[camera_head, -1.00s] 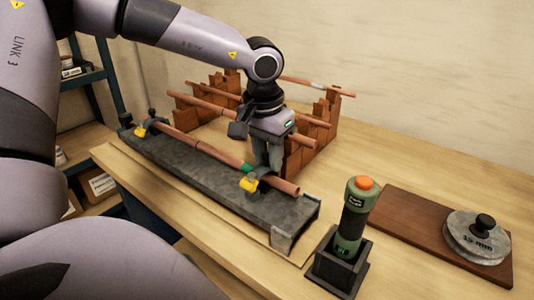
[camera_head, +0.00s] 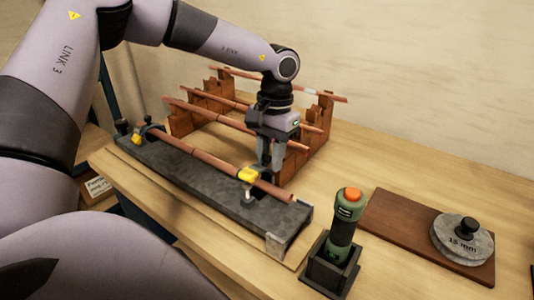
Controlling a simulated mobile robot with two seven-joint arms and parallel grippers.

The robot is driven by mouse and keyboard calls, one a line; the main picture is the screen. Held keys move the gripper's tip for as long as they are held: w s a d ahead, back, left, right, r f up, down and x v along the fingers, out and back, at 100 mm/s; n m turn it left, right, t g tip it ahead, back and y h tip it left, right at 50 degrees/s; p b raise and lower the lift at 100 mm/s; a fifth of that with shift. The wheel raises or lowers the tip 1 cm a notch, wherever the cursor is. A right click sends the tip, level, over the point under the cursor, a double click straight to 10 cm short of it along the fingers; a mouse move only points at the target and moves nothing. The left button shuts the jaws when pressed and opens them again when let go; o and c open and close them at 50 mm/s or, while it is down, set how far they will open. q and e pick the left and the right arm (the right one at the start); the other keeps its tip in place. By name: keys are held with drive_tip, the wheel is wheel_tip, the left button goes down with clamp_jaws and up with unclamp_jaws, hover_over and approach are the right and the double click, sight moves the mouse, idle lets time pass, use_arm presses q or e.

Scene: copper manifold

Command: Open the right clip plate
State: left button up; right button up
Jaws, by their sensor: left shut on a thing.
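The right clip plate (camera_head: 249,175) is a yellow piece near the right end of the dark grey fixture block (camera_head: 190,183). It stands raised above its pale post (camera_head: 248,193). A copper pipe (camera_head: 213,161) lies along the block. The left clip (camera_head: 138,138), also with a yellow piece, is near the block's far left end. My left gripper (camera_head: 268,168) points down over the pipe beside the right clip plate. It is shut on the plate's edge; its fingertips partly hide the contact. My right gripper is not in view.
Wooden racks (camera_head: 292,158) holding several copper pipes stand just behind my left gripper. A green tool with an orange top (camera_head: 344,222) stands in a dark holder (camera_head: 331,273) at front right. A brown board (camera_head: 400,217) carries a round weight (camera_head: 463,240).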

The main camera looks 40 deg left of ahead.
use_arm(q)
drive_tip(key=shift+w+f, duration=0.1)
drive_tip(key=shift+w, duration=0.2)
drive_tip(key=shift+w+f+g, duration=0.15)
drive_tip(key=shift+w+g, duration=0.15)
drive_tip(key=shift+g, duration=0.2)
drive_tip(key=shift+w+a+f+g, duration=0.1)
drive_tip(key=shift+w+f+g, duration=0.25)
drive_tip(key=shift+w+g, duration=0.05)
drive_tip(key=shift+w+f+g+b, duration=0.15)
drive_tip(key=shift+f+g+b, duration=0.25)
drive_tip(key=shift+g, duration=0.4)
drive_tip(key=shift+r, duration=0.15)
drive_tip(key=o, duration=1)
drive_tip(key=shift+c, duration=0.2)
drive_tip(key=shift+r, duration=0.1)
